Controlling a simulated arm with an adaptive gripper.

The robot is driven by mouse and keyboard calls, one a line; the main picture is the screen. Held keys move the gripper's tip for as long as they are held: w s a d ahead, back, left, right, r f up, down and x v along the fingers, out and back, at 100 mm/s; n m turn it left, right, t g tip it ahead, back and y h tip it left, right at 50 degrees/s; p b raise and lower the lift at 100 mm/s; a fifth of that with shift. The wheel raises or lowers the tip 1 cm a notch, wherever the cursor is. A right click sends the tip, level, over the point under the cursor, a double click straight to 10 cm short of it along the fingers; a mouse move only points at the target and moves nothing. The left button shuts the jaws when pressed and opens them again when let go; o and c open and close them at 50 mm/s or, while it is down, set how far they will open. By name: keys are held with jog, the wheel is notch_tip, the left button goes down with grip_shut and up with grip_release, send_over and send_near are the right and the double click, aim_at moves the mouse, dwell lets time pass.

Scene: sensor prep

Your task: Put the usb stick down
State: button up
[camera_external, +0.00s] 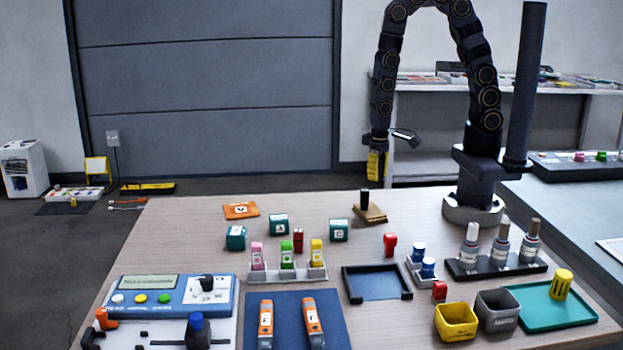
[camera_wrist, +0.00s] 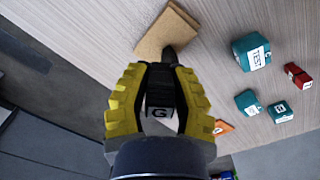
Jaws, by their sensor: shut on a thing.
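My gripper (camera_wrist: 158,85) is shut on a black piece with a white label marked G (camera_wrist: 160,113), which appears to be the usb stick. The yellow fingers close on it from both sides. The block (camera_wrist: 167,32) shows beyond the fingertips in the wrist view.
Teal boxes (camera_external: 279,224) and an orange card (camera_external: 241,211) lie left of the block. A rack (camera_external: 288,272) holds coloured sticks. A dark open tray (camera_external: 377,284) sits in front, with a bottle stand (camera_external: 496,264) to the right. Bare table surrounds the block.

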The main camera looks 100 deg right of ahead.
aim_at(380, 161)
jog(key=f, duration=0.3)
jog(key=shift+s+f, duration=0.1)
jog(key=shift+s, duration=0.1)
jog(key=shift+w+f, duration=0.1)
jog(key=shift+f, duration=2.25)
jog(key=o, duration=0.8)
jog(key=shift+f, duration=0.1)
notch_tip(380, 161, up, 12)
jog(key=shift+a+r, duration=0.1)
jog(key=shift+r, duration=0.1)
jog(key=s+r+n, duration=0.3)
jog(key=s+r, duration=0.2)
jog(key=s+a+r+n+g, duration=0.1)
jog(key=s+r+n, duration=0.2)
jog(key=s+r, duration=0.1)
jog(key=s+a+r+n, duration=0.1)
jog(key=s+r+n, duration=0.2)
jog(key=s+r, duration=0.2)
jog(key=shift+s+a+r+g, duration=0.1)
jog(key=shift+s+r+g, duration=0.1)
jog(key=shift+r, duration=0.35)
jog(key=shift+s+a+r+g, duration=0.1)
jog(key=shift+s+r, duration=0.05)
jog(key=shift+r, duration=0.35)
